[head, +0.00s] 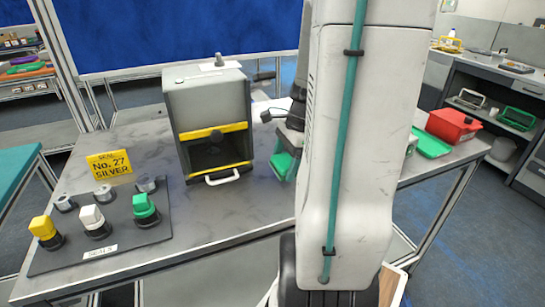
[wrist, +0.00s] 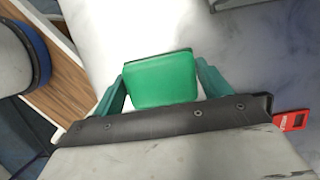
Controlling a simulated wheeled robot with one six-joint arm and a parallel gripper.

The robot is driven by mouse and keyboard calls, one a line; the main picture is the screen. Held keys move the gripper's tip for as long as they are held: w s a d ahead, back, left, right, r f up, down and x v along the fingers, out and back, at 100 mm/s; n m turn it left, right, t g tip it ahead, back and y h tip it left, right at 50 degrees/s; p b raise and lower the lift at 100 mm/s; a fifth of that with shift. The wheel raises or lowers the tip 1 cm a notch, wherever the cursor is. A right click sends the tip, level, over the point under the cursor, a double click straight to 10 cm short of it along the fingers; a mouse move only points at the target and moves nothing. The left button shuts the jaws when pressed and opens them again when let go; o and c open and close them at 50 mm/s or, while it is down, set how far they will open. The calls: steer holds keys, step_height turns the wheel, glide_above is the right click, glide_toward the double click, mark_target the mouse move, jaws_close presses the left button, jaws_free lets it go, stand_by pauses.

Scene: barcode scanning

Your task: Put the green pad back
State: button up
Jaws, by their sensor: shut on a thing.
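The green pad (wrist: 160,80) is a bright green block between the two teal fingers of my gripper (wrist: 161,74) in the wrist view. My gripper is shut on it. In the head view the green pad (head: 282,161) shows below the dark gripper body, over the table right of the grey press. The pad's underside is hidden, and I cannot tell whether it touches the table. My arm hides part of the table in the head view.
The grey press (head: 210,105) has a yellow bar and white handle. A yellow sign (head: 109,164) stands left of it. A dark mat (head: 80,258) holds yellow, white and green seals. A green tray (head: 432,143) and red box (head: 453,125) are at the right.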

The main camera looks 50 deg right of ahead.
mark_target(274, 156)
steer(key=w+d, duration=0.1)
steer(key=w, duration=0.1)
steer(key=w+d, duration=0.1)
steer(key=w, duration=0.1)
steer(key=w+d, duration=0.2)
steer(key=shift+w+d, duration=0.1)
steer(key=shift+w, duration=0.2)
steer(key=shift+f, duration=1.75)
steer(key=shift+f, duration=0.15)
steer(key=o, duration=1.1)
steer(key=v, duration=0.5)
steer(key=s+d, duration=0.2)
steer(key=d, duration=0.1)
steer(key=s+d, duration=0.2)
steer(key=d, duration=0.2)
steer(key=s+d, duration=0.2)
steer(key=d, duration=0.1)
steer(key=shift+s+d, duration=0.15)
